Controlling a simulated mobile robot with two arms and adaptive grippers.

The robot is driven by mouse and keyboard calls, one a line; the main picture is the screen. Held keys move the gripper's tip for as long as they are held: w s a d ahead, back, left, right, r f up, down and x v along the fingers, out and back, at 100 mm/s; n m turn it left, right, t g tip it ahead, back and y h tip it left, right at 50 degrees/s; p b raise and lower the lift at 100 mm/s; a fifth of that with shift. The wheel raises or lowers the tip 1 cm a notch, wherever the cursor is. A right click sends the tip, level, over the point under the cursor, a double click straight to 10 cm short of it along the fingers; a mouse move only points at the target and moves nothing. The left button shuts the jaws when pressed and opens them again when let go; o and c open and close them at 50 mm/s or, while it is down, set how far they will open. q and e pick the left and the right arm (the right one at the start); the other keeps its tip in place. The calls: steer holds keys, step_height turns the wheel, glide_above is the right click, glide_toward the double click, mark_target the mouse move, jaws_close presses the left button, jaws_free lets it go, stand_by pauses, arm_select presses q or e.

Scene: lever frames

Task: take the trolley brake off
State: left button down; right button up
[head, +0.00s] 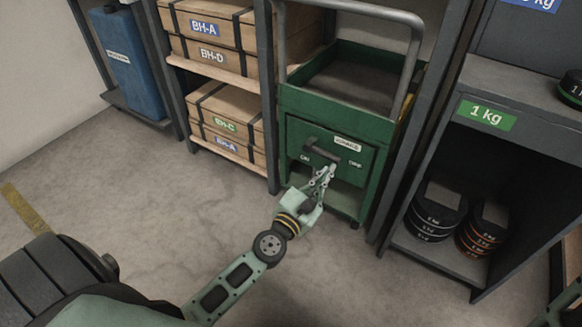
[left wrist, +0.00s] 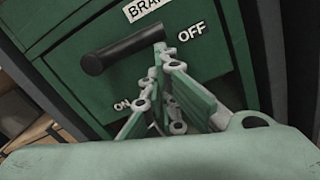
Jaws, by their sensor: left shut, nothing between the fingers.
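The green trolley (head: 362,123) stands between two shelving racks, with a brake panel (head: 350,176) on its front. The panel carries a BRAKE label, an ON mark at left and an OFF mark at right. The dark brake lever (head: 319,149) lies across the panel between the marks; the left wrist view shows it too (left wrist: 118,52), its thick end at left and its other end near OFF. My left gripper (head: 330,170) is shut and empty, its tips (left wrist: 164,57) close to the lever's right end. I cannot tell whether they touch it. My right gripper is out of view.
A rack with wooden crates (head: 222,118) stands left of the trolley, and a blue container (head: 130,62) farther left. A dark rack with weights (head: 437,212) stands at right. The floor (head: 140,190) in front is clear.

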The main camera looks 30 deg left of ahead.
arm_select(q)
steer(key=s, duration=1.2)
steer(key=shift+a+f, duration=0.25)
steer(key=shift+r, duration=0.1)
